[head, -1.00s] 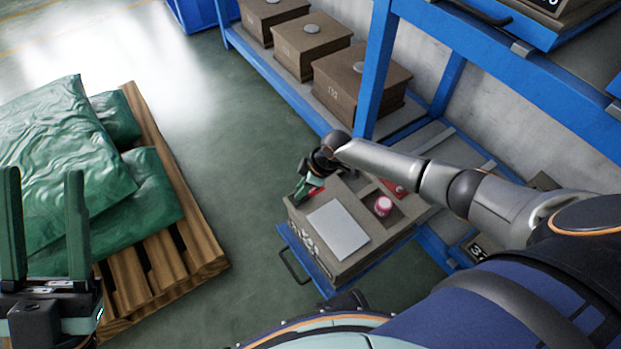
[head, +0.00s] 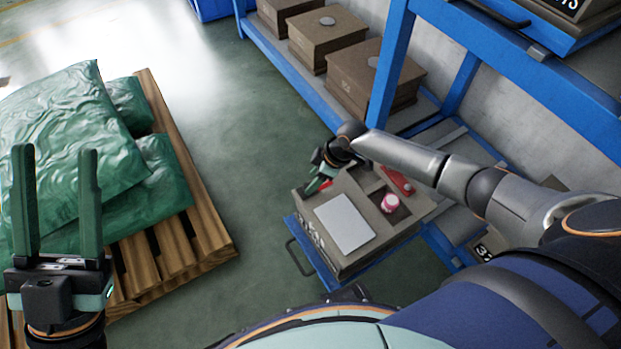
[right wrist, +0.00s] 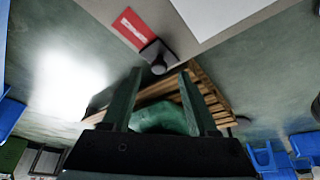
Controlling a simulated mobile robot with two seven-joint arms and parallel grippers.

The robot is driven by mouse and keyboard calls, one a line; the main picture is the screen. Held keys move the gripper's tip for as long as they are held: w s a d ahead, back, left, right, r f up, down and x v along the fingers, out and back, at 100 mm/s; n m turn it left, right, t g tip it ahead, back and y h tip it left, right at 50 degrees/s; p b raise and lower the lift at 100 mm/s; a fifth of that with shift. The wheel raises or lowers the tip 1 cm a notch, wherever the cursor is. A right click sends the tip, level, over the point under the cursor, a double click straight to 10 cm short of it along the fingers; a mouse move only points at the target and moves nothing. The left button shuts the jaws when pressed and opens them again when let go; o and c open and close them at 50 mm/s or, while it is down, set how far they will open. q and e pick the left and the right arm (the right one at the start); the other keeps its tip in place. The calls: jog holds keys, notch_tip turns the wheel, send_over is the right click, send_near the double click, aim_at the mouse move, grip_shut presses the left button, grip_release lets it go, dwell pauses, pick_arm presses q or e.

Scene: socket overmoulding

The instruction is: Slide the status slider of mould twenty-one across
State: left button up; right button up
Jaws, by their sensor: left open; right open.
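The mould (head: 378,243) is a brown box on a pulled-out blue tray (head: 325,277) right of centre in the head view. The marking on its side is too small to read. A red strip (right wrist: 132,27) on its top shows in the right wrist view, with a dark slider block and round knob (right wrist: 158,62) at its end. My right gripper (head: 318,186) is at the mould's far left corner. In the right wrist view its open fingers (right wrist: 161,75) point at the knob; contact cannot be told. My left gripper (head: 55,155) is open and empty at the far left.
A white sheet (head: 344,222), a pink cap (head: 390,202) in a recess and a red piece (head: 397,181) are on the mould's top. A blue rack (head: 392,70) holds brown boxes behind. Green bags (head: 75,115) lie on a pallet (head: 190,242) at left. Floor between is clear.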

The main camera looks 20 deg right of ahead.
pick_arm(q)
jog(key=shift+m, duration=0.4)
jog(key=shift+s+a+r+p, duration=0.1)
jog(key=shift+a+r+p, duration=0.05)
jog(key=shift+r+p, duration=1)
jog(key=shift+a+r+p, duration=0.15)
jog(key=shift+r+p, duration=0.75)
jog(key=shift+r, duration=0.45)
pick_arm(e)
jog(key=v, duration=1)
pick_arm(q)
jog(key=shift+r, duration=0.1)
pick_arm(e)
jog(key=shift+a, duration=0.1)
